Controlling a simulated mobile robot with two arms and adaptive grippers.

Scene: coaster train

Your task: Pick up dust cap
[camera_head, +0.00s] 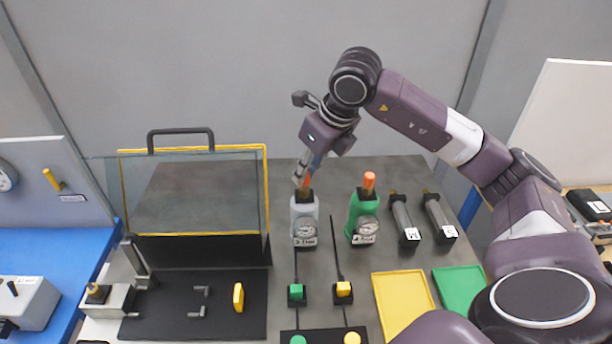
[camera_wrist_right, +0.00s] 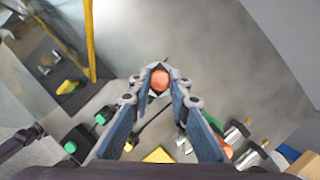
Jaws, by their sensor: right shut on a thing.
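An orange dust cap (camera_head: 306,181) sits at the top of the grey gauge unit (camera_head: 304,212) in the head view. My right gripper (camera_head: 301,172) points down over this unit, with its fingers around the cap. In the right wrist view the cap (camera_wrist_right: 159,80) is between the fingertips, and the gripper is shut on it. A second orange cap (camera_head: 369,180) stands on the green gauge unit (camera_head: 364,212) to the right, apart from the gripper. Whether the held cap still touches the grey unit is hard to tell. My left gripper is not in view.
A clear panel in a yellow frame (camera_head: 265,200) stands left of the grey unit. Two dark cylinders (camera_head: 404,220) stand to the right. Green and yellow connectors (camera_head: 343,289), a yellow tray (camera_head: 403,305) and a green tray (camera_head: 460,290) lie in front.

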